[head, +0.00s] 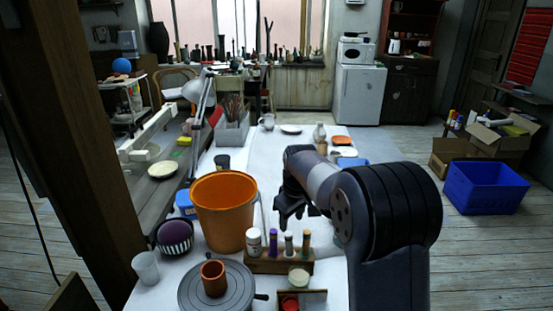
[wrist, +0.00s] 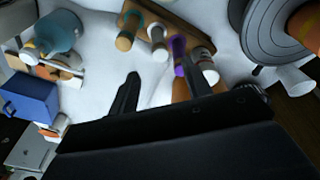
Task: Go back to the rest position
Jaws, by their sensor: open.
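My gripper (head: 291,212) hangs above the white-covered table, right of the large orange bucket (head: 224,212) and behind the wooden rack of bottles (head: 279,262). The rack's bottles, one with a purple cap (wrist: 178,50), show at the top of the wrist view. My arm reaches in from the lower right of the head view and hides part of the table.
A banding wheel (head: 216,290) carries a small terracotta cup (head: 214,278) at the front. A lamp (head: 200,90) and a brush box (head: 232,130) stand farther back.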

